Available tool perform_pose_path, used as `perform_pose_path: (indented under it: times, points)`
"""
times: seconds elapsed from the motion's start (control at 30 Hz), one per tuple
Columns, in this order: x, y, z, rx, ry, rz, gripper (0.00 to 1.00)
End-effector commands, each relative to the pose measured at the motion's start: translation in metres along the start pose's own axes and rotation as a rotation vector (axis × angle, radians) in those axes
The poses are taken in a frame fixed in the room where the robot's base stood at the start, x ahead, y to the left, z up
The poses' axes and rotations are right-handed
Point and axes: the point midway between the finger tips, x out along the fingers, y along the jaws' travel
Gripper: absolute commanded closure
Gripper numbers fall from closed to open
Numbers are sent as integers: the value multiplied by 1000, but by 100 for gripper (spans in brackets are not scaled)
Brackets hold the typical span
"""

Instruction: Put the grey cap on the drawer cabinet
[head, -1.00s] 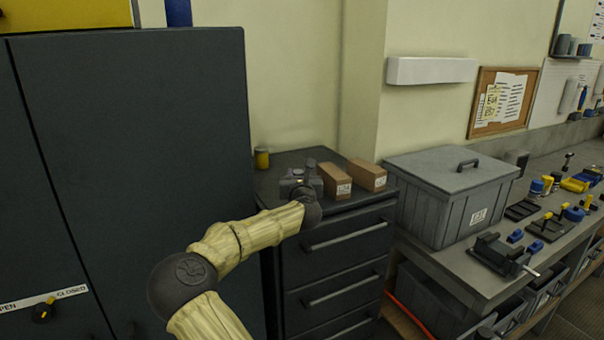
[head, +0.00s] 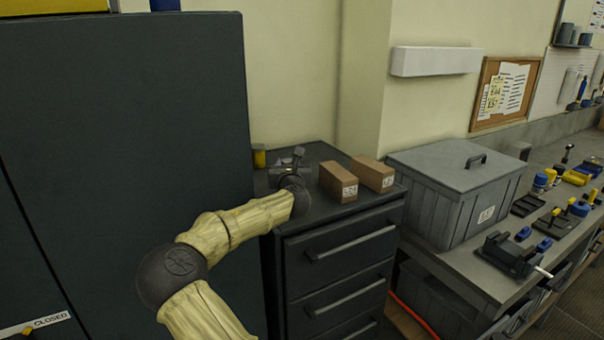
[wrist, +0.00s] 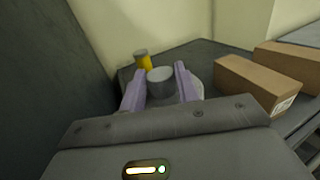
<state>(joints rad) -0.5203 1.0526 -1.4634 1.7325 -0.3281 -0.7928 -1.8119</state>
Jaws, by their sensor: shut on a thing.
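The drawer cabinet (head: 325,152) is dark grey with a flat top and stands right of a tall dark cabinet. My gripper (head: 294,160) is over the left part of its top, seen mostly from behind in the head view. In the wrist view the two pale purple fingers (wrist: 160,86) are shut on the grey cap (wrist: 160,76), a short grey cylinder. The cap's underside is hidden, so I cannot tell whether it touches the cabinet top. A pale round edge (wrist: 198,88) shows by the right finger; I cannot tell what it is.
A yellow can with a grey lid (head: 259,157) stands at the back left of the cabinet top, beyond the cap. Two brown boxes (head: 338,183) (head: 373,174) stand to the right. The tall dark cabinet (head: 125,120) rises close on the left. A grey lidded bin (head: 440,205) is further right.

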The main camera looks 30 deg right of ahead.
Motion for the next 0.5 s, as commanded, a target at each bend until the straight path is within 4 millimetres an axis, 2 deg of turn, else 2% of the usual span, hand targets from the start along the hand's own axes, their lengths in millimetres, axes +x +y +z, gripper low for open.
perform_pose_path:
  times: [0.23, 0.5]
  points:
    - [0, -1, -6, -1, 3, -2, 96]
    - [0, 1, -51, -2, 3, 1, 96]
